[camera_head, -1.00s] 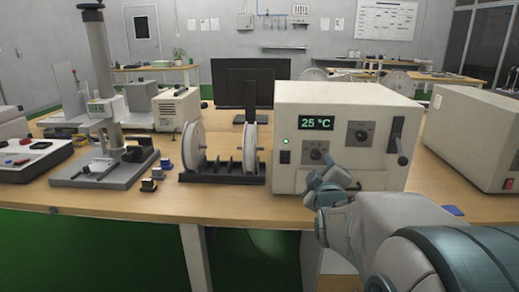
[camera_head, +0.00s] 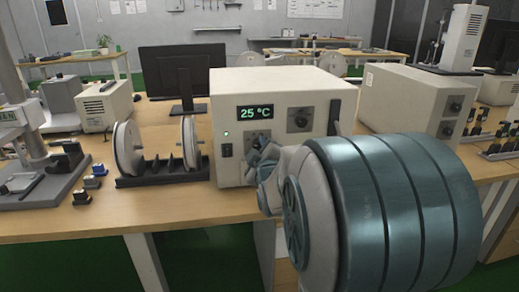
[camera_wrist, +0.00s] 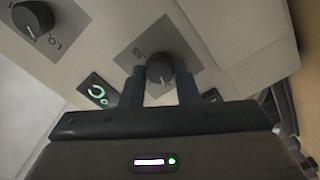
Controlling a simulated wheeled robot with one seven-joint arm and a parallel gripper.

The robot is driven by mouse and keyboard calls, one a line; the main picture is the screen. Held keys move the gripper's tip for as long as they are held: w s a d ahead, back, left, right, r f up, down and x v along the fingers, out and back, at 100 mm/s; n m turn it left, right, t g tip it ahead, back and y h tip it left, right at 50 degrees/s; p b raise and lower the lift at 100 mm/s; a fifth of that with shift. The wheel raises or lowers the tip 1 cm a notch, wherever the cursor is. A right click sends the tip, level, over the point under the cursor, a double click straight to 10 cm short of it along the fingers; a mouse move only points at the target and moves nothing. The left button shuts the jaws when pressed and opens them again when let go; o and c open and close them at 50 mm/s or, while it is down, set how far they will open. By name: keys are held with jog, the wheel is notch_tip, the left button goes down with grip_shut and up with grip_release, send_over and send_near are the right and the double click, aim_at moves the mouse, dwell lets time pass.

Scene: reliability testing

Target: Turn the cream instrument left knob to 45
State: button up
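The cream instrument (camera_head: 300,82) stands on the bench, with its green display (camera_head: 254,112) reading 25 °C. Its left knob (camera_wrist: 160,70) is dark and round, below the display; the head view mostly hides it behind my arm. My gripper (camera_wrist: 160,72) is at the panel, its two dark fingers on either side of the left knob. The fingers look open; I cannot tell whether they touch it. In the wrist view the panel appears turned over, and the fingers partly cover the display (camera_wrist: 97,92). The right knob (camera_head: 300,119) also shows in the wrist view (camera_wrist: 34,19).
A rack with white reels (camera_head: 127,150) stands left of the instrument, in front of a monitor (camera_head: 183,66). Another cream box (camera_head: 398,96) is at right. A dark lever (camera_head: 334,112) is at the instrument's right edge. My arm fills the lower right.

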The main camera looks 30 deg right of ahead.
jog(key=shift+f+m+b, duration=0.1)
jog(key=shift+m+b, duration=0.2)
jog(key=shift+b, duration=0.1)
jog(key=shift+f+m+b, duration=0.1)
jog(key=shift+m+b, duration=0.4)
jog(key=m+b, duration=0.2)
jog(key=shift+m, duration=0.3)
jog(key=m+b, duration=0.3)
jog(key=m, duration=0.1)
jog(key=shift+m, duration=0.3)
jog(key=m+b, duration=0.2)
jog(key=m, duration=0.2)
jog(key=shift+f+b, duration=0.1)
jog(key=shift+b, duration=0.25)
jog(key=shift+d+m+b, duration=0.1)
jog(key=shift+m+b, duration=1.2)
jog(key=shift+m, duration=1.1)
jog(key=o, duration=1)
jog(key=shift+r, duration=0.2)
jog(key=shift+s, duration=0.1)
